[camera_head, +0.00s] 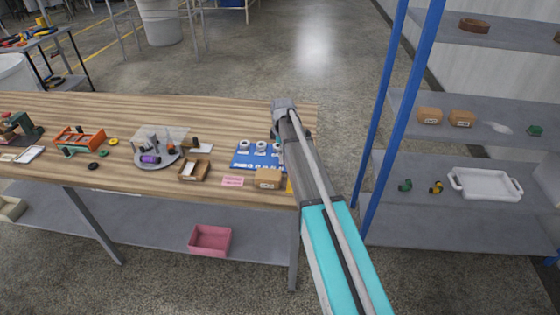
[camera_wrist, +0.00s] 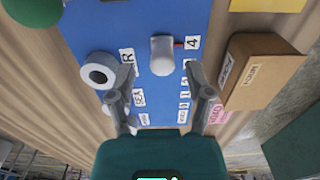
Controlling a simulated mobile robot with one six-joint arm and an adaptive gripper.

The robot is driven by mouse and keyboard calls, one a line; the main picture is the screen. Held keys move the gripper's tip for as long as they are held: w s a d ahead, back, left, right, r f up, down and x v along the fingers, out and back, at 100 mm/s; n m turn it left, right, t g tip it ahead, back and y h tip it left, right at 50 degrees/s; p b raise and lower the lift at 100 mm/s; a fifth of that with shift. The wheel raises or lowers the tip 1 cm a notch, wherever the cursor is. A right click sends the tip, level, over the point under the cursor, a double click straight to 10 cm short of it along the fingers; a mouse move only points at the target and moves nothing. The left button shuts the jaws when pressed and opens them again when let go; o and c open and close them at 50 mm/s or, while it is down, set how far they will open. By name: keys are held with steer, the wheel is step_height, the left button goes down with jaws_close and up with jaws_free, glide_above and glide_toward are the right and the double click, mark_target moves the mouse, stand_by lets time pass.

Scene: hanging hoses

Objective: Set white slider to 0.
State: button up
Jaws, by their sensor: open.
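In the wrist view a blue panel (camera_wrist: 160,15) fills the middle. A white slider knob (camera_wrist: 162,55) stands up from it, with a small red mark beside it level with the label 4. Smaller number labels, including 1 and what looks like 0, run along the same side nearer my gripper. My gripper (camera_wrist: 155,85) is open, its fingers apart on either side, with the knob just beyond the tips and not held. In the head view the panel (camera_head: 243,160) lies on the workbench, and my arm hides its right side and my fingers.
A white round dial (camera_wrist: 98,72) sits left of the slider on the panel. A brown box (camera_wrist: 262,72) stands close to the right finger; it also shows in the head view (camera_head: 268,179). A green object (camera_wrist: 32,8) is at the upper left. A wooden tray (camera_head: 203,169) lies left of the panel.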

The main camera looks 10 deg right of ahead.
steer(key=shift+f+b, duration=0.95)
steer(key=shift+f, duration=0.3)
jaws_close()
